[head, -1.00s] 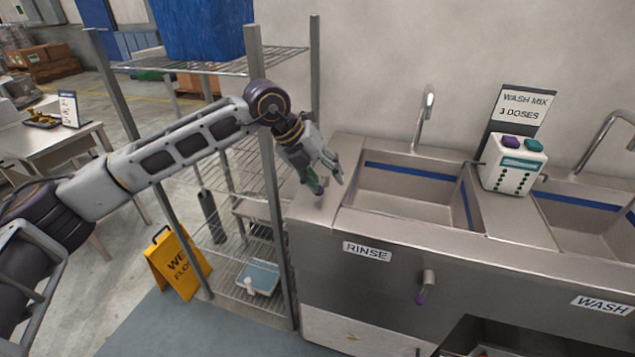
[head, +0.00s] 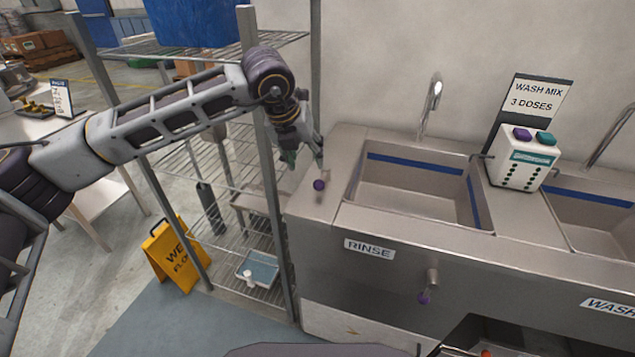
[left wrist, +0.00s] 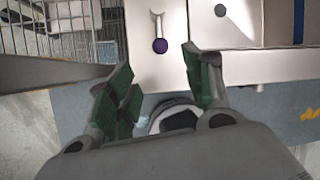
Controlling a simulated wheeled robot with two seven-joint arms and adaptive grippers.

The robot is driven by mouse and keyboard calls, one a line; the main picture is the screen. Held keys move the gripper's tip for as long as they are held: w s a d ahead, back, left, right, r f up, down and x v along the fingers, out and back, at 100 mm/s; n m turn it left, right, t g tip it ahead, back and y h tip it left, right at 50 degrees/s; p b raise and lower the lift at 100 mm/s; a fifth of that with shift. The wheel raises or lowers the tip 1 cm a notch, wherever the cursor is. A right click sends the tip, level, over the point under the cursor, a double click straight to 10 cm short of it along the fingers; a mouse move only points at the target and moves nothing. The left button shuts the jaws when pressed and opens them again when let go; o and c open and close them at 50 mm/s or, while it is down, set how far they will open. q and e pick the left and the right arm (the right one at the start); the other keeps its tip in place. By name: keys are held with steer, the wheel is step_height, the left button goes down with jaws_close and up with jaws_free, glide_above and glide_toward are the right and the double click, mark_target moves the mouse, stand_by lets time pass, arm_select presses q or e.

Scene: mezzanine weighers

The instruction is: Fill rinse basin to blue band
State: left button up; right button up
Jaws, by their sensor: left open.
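The steel rinse basin (head: 415,190), with a blue band (head: 420,166) high on its inner walls, sits left in the sink unit; I see no water in it. A tap (head: 431,105) stands behind it. A purple-knobbed lever (head: 319,184) is on the deck left of the basin; it also shows in the left wrist view (left wrist: 160,46). Another purple-tipped handle (head: 424,297) is on the front panel below the RINSE label (head: 369,248). My left gripper (head: 306,160) is open and empty beside the deck lever, its green-padded fingers (left wrist: 160,62) apart. My right gripper is not in view.
A wire shelf rack (head: 268,170) stands close left of the sink, under my left arm. A yellow wet-floor sign (head: 174,255) stands at the rack.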

mark_target(317, 182)
arm_select(q)
steer(key=shift+x, duration=6.65)
steer(key=shift+c, duration=0.4)
jaws_close()
